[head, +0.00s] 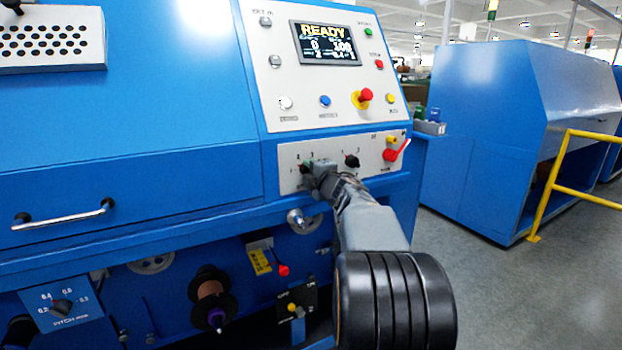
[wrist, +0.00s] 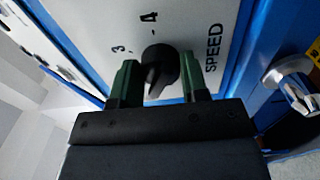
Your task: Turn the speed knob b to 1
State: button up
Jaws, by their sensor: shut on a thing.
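A black knob (wrist: 160,68) sits on a pale panel beside the printed word SPEED in the wrist view. The marks 3 and 4 show near it; no mark 1 is visible there. My gripper (wrist: 159,80) has its green fingers on both sides of this knob and is shut on it. The knob's pale line seems to face the gripper body, but its exact setting is hard to read. In the head view my gripper (head: 311,170) is at the left part of the lower control strip (head: 288,155) and hides most of the held knob.
Another black knob (head: 352,160) is just right of my gripper. A red lever (head: 397,150) and a red emergency button (head: 365,95) are near. The display (head: 325,44) reads READY. A metal round fitting (head: 303,220) lies below. A yellow rail (head: 570,190) stands right.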

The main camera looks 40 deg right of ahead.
jog(key=n+b, duration=0.1)
jog(key=n, duration=0.2)
jog(key=shift+f+b, duration=0.1)
jog(key=shift+b, duration=0.25)
jog(key=shift+n+b, duration=0.55)
jog(key=shift+n, duration=0.95)
jog(key=o, duration=0.9)
jog(key=shift+a, duration=0.1)
jog(key=s, duration=0.4)
jog(key=s+a+p, duration=0.1)
jog(key=s, duration=0.4)
jog(key=s+a+p, duration=0.1)
jog(key=s, duration=0.3)
jog(key=shift+s, duration=0.35)
jog(key=shift+r, duration=0.25)
